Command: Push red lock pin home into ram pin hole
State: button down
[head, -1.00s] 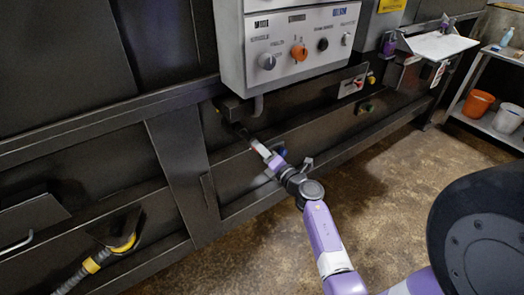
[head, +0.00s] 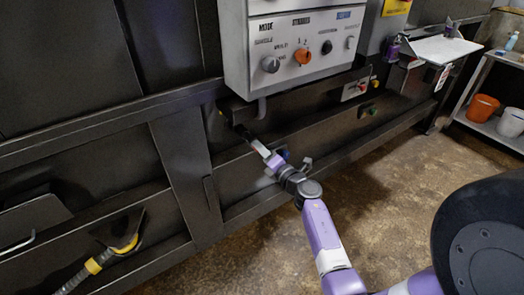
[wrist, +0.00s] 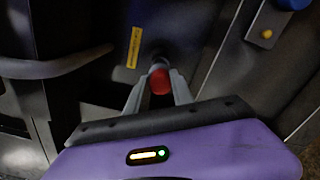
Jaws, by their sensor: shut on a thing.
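The red lock pin (wrist: 160,81) shows in the wrist view as a round red end between the two fingers of my gripper (wrist: 159,84). The fingers are shut on it. Past the red end is a dark round shape on the dark machine face; I cannot tell how deep the pin sits in the ram pin hole, which is hidden. In the head view my gripper (head: 242,131) reaches the dark frame below the control box, and the pin is too small to make out there.
A grey control box (head: 300,45) with knobs hangs just above my arm. A yellow label (wrist: 134,47) is beside the pin, and a curved bar (wrist: 55,66) is at the left. A yellow-ended hose (head: 95,265) lies low left. The floor (head: 370,215) to the right is open.

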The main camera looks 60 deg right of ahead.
jog(key=shift+b+x, duration=0.35)
jog(key=shift+x, duration=2.15)
dwell(0.6)
jog(key=c, duration=1)
grip_release()
jog(key=shift+r, duration=0.1)
jog(key=shift+a, duration=0.1)
jog(key=shift+c, duration=0.5)
jog(key=p+v, duration=0.2)
jog(key=v, duration=0.5)
